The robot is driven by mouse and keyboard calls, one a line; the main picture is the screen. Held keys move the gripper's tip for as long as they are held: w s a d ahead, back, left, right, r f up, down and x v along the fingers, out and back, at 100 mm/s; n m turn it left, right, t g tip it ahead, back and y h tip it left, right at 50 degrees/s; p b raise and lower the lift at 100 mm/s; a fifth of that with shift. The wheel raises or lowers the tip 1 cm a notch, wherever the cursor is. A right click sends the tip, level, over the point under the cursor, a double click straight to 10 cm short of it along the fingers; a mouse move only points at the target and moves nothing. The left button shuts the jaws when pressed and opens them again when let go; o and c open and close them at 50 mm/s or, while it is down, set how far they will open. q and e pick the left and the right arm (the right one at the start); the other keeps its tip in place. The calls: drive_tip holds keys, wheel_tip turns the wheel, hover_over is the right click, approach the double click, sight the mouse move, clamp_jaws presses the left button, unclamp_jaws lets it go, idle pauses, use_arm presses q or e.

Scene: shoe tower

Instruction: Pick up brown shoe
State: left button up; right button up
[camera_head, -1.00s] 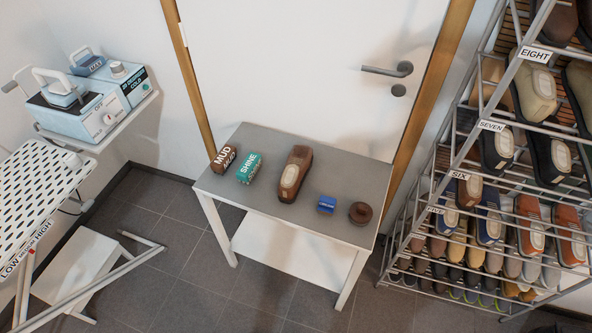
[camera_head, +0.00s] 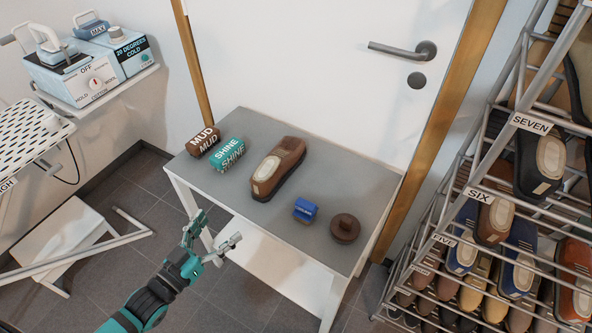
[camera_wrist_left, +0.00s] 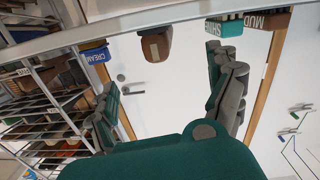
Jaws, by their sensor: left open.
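The brown shoe (camera_head: 277,168) lies on the grey tabletop (camera_head: 240,205) of a small white table, between the SHINE block and a blue block. It also shows in the left wrist view (camera_wrist_left: 155,45) near the top. My left gripper (camera_head: 217,236) is open and empty in front of the table's front edge, below and to the left of the shoe, and apart from it. Its spread fingers also show in the left wrist view (camera_wrist_left: 170,95). My right gripper is not in view.
On the table are a brown MUD block (camera_head: 203,141), a teal SHINE block (camera_head: 228,154), a blue block (camera_head: 305,209) and a round dark brown item (camera_head: 345,228). A shoe rack (camera_head: 470,190) stands at the right. An ironing board (camera_head: 30,135) is at the left.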

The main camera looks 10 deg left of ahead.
use_arm(q)
approach(262, 179)
drive_tip(key=w, duration=0.2)
drive_tip(key=w+f, duration=0.2)
drive_tip(key=w, duration=0.1)
drive_tip(key=shift+w+d+f, duration=0.1)
drive_tip(key=shift+w+d, duration=0.2)
drive_tip(key=shift+w, duration=0.05)
drive_tip(key=shift+w+d+p, duration=0.2)
drive_tip(key=shift+w+p, duration=0.1)
drive_tip(key=shift+w, duration=0.1)
drive_tip(key=x, duration=0.4)
drive_tip(key=shift+w+d+f, duration=0.1)
drive_tip(key=shift+w+d, duration=0.05)
drive_tip(key=shift+w, duration=0.05)
drive_tip(key=shift+w+d, duration=0.1)
drive_tip(key=shift+w, duration=0.15)
drive_tip(key=shift+s, duration=0.1)
drive_tip(key=shift+c, duration=1.7)
drive_tip(key=c, duration=1.2)
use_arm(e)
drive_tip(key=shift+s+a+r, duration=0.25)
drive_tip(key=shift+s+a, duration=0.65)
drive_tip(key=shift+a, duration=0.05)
